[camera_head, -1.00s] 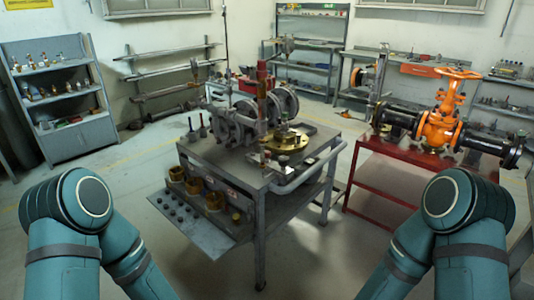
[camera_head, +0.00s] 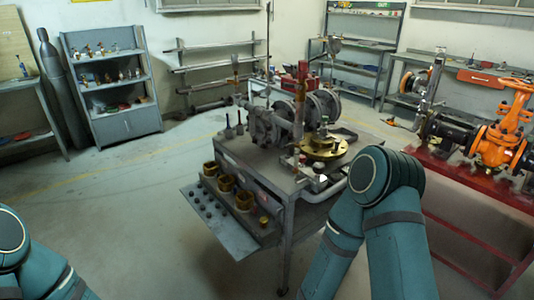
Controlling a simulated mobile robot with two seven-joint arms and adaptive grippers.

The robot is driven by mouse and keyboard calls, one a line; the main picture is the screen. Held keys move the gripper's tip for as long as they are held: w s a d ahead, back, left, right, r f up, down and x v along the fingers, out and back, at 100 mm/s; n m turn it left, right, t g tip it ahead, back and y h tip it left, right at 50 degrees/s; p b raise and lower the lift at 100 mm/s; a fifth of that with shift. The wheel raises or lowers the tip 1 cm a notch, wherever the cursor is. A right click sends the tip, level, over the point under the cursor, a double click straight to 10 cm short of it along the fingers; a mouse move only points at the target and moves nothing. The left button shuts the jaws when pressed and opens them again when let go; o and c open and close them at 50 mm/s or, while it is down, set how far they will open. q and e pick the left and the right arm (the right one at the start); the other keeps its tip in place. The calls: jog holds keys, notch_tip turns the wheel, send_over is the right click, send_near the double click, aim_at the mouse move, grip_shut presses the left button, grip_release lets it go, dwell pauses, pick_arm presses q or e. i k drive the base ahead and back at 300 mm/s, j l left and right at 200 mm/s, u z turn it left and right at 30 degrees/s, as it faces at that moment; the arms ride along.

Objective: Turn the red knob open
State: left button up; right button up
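No clearly red knob stands out in the head view. Grey flanged valve parts (camera_head: 270,125) and a round brass-coloured flange (camera_head: 323,146) sit on the grey workbench (camera_head: 262,170) in the middle. Only upper links of my arms show, at the lower left and lower right. Neither gripper is in view, and my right arm hides part of the bench's right side.
The workbench has a low front shelf (camera_head: 220,222) with small knobs and yellowish cups. A blue-grey shelf unit (camera_head: 112,85) stands at the back left beside a dark gas cylinder (camera_head: 60,85). Open floor (camera_head: 110,215) lies left of the bench. Racks and a side bench line the back wall.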

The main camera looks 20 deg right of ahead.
aim_at(303, 159)
jog(key=i+l+u, duration=0.25)
jog(key=l, duration=0.2)
jog(key=l+u, duration=0.3)
jog(key=l, duration=0.15)
jog(key=i+l+u, duration=0.15)
jog(key=l, duration=0.8)
jog(key=k, duration=0.05)
